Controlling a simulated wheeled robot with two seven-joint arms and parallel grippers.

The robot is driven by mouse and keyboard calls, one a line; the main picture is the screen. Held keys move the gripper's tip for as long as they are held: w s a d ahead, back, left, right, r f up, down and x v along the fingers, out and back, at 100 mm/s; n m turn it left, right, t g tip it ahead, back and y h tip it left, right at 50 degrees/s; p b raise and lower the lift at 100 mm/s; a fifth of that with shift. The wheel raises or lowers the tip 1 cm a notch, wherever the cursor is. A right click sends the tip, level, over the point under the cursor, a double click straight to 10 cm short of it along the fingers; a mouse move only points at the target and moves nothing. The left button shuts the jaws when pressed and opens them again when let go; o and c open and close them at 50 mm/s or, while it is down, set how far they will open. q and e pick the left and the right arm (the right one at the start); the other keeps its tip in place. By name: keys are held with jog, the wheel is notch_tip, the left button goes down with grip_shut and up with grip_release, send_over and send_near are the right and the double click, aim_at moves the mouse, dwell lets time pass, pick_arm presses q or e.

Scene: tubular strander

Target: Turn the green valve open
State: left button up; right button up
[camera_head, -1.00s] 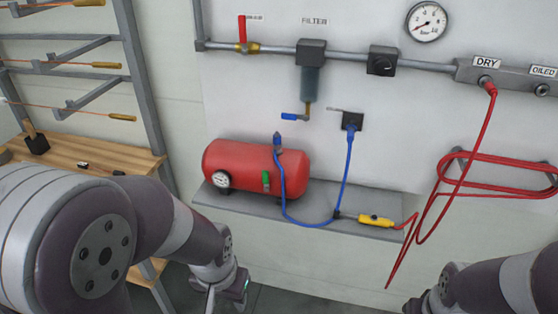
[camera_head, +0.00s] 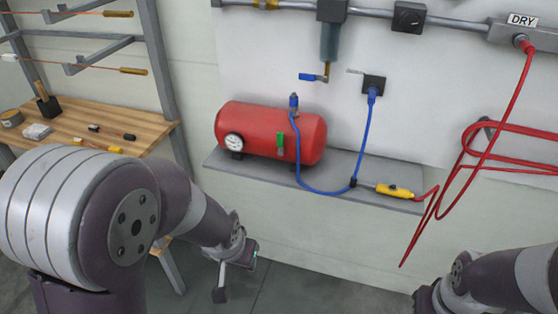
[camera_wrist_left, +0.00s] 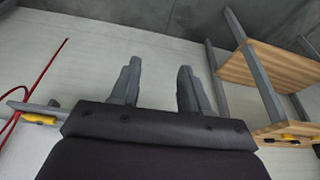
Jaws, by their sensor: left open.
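The green valve (camera_head: 281,143) is a small green handle on the front of the red air tank (camera_head: 262,134). It stands upright, right of the tank's round gauge. The tank rests on a grey wall shelf (camera_head: 330,177). My left gripper (camera_head: 234,280) is below and in front of the shelf, well apart from the valve. In the left wrist view its two fingers (camera_wrist_left: 158,82) are spread with nothing between them. The valve is not visible in that view. My right arm enters at the lower right of the head view; its gripper fingers are not visible.
A blue hose (camera_head: 365,135) runs from the tank and wall fitting to the shelf. A yellow tool (camera_head: 394,191) lies on the shelf, joined to a hanging red hose (camera_head: 470,135). A wooden bench (camera_head: 95,125) with small items stands left. The floor below the shelf is clear.

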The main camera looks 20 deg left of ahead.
pick_arm(q)
jog(key=w+a+f+t+b, duration=0.1)
jog(key=w+f+t+b, duration=0.1)
jog(key=w+f+t, duration=0.35)
jog(key=t, duration=0.9)
send_near(280, 139)
jog(key=shift+m+h, duration=0.3)
jog(key=shift+h, duration=0.1)
jog(key=w, duration=0.7)
jog(key=shift+w+a, duration=0.1)
jog(key=shift+w, duration=0.9)
pick_arm(e)
jog(key=shift+w+f, duration=0.1)
jog(key=shift+f, duration=2.35)
pick_arm(q)
grip_shut()
